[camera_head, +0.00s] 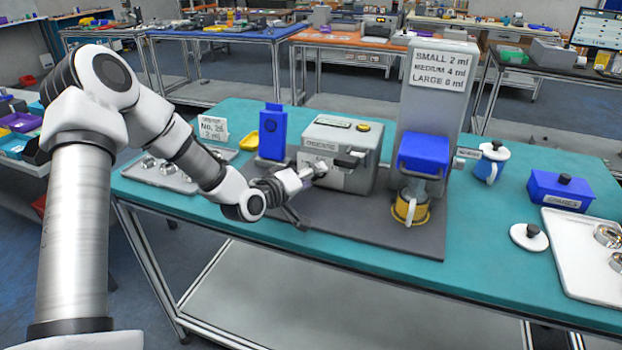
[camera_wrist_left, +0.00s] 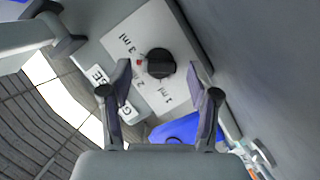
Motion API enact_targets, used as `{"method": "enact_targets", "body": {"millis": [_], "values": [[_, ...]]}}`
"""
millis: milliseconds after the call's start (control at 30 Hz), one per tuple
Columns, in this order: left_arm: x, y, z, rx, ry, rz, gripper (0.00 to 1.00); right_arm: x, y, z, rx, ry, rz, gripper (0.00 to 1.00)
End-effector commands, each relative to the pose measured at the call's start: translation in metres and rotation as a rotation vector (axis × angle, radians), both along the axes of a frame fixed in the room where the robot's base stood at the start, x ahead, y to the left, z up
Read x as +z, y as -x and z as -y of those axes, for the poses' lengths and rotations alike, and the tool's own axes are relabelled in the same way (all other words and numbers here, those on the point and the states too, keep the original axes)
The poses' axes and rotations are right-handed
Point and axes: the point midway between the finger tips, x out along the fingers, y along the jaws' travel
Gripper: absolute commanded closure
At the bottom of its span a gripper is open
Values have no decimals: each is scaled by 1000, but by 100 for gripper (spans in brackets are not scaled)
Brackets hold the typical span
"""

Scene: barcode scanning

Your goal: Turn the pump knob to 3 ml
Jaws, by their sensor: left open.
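The pump is a grey box (camera_head: 335,135) on a dark mat on the teal table, in the middle of the head view. In the left wrist view its round black knob (camera_wrist_left: 160,64) sits on a pale dial plate (camera_wrist_left: 140,40) marked 1 ml, 2 ml and 3 ml. A small red mark shows on the plate beside the knob, between the 3 ml and 2 ml labels. My left gripper (camera_head: 312,173) is open in front of the dial plate; in the wrist view its fingertips (camera_wrist_left: 170,85) lie either side of and just short of the knob. The knob's exact setting is unclear.
A blue container (camera_head: 272,133) stands left of the pump. A tall grey dispenser (camera_head: 432,85) with a blue head and yellow-based cup (camera_head: 410,205) stands right of it.

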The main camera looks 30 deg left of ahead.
Motion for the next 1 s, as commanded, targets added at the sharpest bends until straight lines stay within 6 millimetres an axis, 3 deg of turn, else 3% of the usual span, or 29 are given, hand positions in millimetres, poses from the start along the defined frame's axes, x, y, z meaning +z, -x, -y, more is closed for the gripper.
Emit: {"method": "enact_targets", "body": {"millis": [200, 233, 400, 633, 833, 1000], "values": [[0, -1, 0, 0, 1, 0, 39, 0, 0, 0, 0, 0, 0, 60], [0, -1, 0, 0, 1, 0, 43, 0, 0, 0, 0, 0, 0, 60], [0, -1, 0, 0, 1, 0, 99, 0, 0, 0, 0, 0, 0, 60], [3, -1, 1, 0, -39, -10, 99, 7, 0, 0, 0, 0, 0, 60], [9, -2, 4, -2, -284, -70, 99, 31, 0, 0, 0, 0, 0, 60], [5, -2, 4, 0, -419, -101, 99, 37, 0, 0, 0, 0, 0, 60]]}}
